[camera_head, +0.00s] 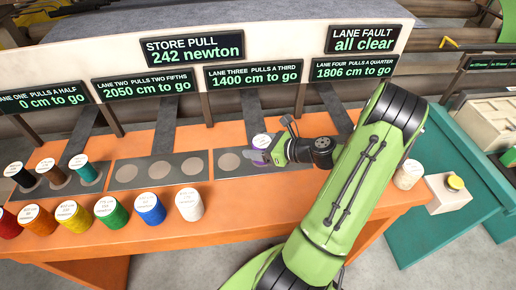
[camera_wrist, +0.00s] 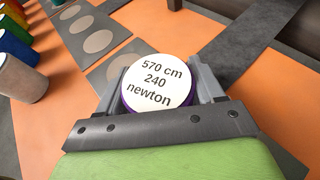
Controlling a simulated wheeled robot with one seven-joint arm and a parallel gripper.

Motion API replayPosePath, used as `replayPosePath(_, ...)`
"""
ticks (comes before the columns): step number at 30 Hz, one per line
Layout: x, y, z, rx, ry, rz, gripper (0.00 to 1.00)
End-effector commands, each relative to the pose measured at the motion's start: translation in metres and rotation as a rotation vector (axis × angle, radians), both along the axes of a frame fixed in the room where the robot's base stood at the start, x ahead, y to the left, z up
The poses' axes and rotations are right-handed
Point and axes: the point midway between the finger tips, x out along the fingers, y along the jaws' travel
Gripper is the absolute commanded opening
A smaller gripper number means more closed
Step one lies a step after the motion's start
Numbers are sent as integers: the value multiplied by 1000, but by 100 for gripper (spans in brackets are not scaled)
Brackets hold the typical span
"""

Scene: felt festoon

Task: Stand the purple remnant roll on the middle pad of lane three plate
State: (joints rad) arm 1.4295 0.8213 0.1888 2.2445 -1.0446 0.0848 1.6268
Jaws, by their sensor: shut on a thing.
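The purple remnant roll (camera_head: 261,141) is upright in my gripper (camera_head: 268,154), over the middle part of the lane three plate (camera_head: 228,174). Its white top label reads 570 cm, 240 newton in the wrist view (camera_wrist: 157,82), with a purple rim below. The two jaws (camera_wrist: 160,88) are shut on its left and right sides. The plate's left pad (camera_head: 229,161) is bare. The middle pad is hidden under the roll and gripper, and my arm covers the plate's right part. I cannot tell whether the roll touches the pad.
Lane two plate (camera_head: 143,183) has bare pads. Black, brown and teal (camera_head: 85,169) rolls stand on lane one plate. Several coloured rolls line the orange bench's front, ending with a white one (camera_head: 189,204). Another pale roll (camera_head: 408,174) and a yellow button box (camera_head: 448,191) are at right.

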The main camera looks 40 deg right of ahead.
Motion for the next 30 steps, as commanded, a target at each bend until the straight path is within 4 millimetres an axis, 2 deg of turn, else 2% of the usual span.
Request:
replayPosePath(6,0,0,-1,0,0,0,28)
replayPosePath(7,0,0,-1,0,0,0,68)
replayPosePath(12,0,0,-1,-1,0,0,92)
replayPosePath(22,-3,-2,5,0,1,-2,92)
replayPosePath(26,-27,-11,17,0,1,-8,92)
replayPosePath(30,-62,-22,33,-1,2,-7,92)
